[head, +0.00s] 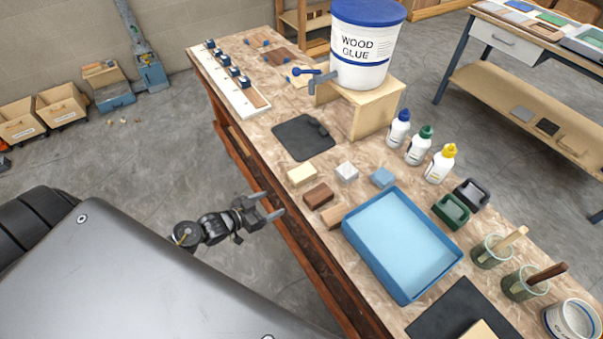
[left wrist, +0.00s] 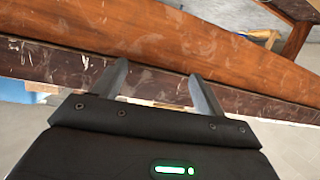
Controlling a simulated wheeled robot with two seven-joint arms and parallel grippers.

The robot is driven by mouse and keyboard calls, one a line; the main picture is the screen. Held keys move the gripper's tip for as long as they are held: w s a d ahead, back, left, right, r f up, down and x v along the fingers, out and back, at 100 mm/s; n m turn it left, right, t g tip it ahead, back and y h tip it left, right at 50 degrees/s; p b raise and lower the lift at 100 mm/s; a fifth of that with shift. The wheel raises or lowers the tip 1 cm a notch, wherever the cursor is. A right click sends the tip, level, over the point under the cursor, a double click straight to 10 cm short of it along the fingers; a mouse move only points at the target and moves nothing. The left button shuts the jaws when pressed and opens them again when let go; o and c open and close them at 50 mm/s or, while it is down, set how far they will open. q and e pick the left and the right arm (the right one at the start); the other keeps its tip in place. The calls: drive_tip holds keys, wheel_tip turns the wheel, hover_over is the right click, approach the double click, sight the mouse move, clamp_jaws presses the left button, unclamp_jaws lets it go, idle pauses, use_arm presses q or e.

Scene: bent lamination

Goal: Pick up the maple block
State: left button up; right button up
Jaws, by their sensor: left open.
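The maple block is most likely the pale cream block (head: 302,174) on the workbench near its front edge, in the head view. A dark brown block (head: 319,195) and a light tan block (head: 333,215) lie beside it, closer to the blue tray. My left gripper (head: 274,204) is open and empty. It is off the bench's front side, apart from the blocks. In the left wrist view its two fingers (left wrist: 158,70) point at the bench's wooden front, and no block shows there. My right gripper is not in view.
The bench edge (left wrist: 170,35) lies ahead of the left fingers. A black mat (head: 300,140) and a glue bucket (head: 365,50) on a wooden stand are farther back.

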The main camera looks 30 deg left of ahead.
sight(299, 174)
use_arm(q)
wheel_tip(299, 174, up, 10)
drive_tip(key=w+d+f+m+h, duration=0.1)
drive_tip(key=w+d+m+h, duration=0.1)
drive_tip(key=h, duration=0.1)
drive_tip(key=shift+t+y, duration=0.4)
drive_tip(key=shift+t, duration=0.1)
drive_tip(key=x, duration=0.2)
drive_tip(key=p+x, duration=0.1)
drive_tip(key=x, duration=0.2)
drive_tip(key=shift+w+a+r, duration=0.1)
drive_tip(key=shift+w+r, duration=0.05)
drive_tip(key=shift+r, duration=0.05)
drive_tip(key=shift+w+r+p, duration=0.1)
drive_tip(key=shift+w+p, duration=0.2)
drive_tip(key=shift+p, duration=0.05)
drive_tip(key=p+x, duration=0.1)
drive_tip(key=x, duration=0.3)
drive_tip(key=shift+s, duration=0.1)
drive_tip(key=shift+w+d, duration=0.25)
drive_tip(key=shift+w, duration=0.15)
drive_tip(key=shift+s, duration=0.1)
drive_tip(key=c, duration=1.1)
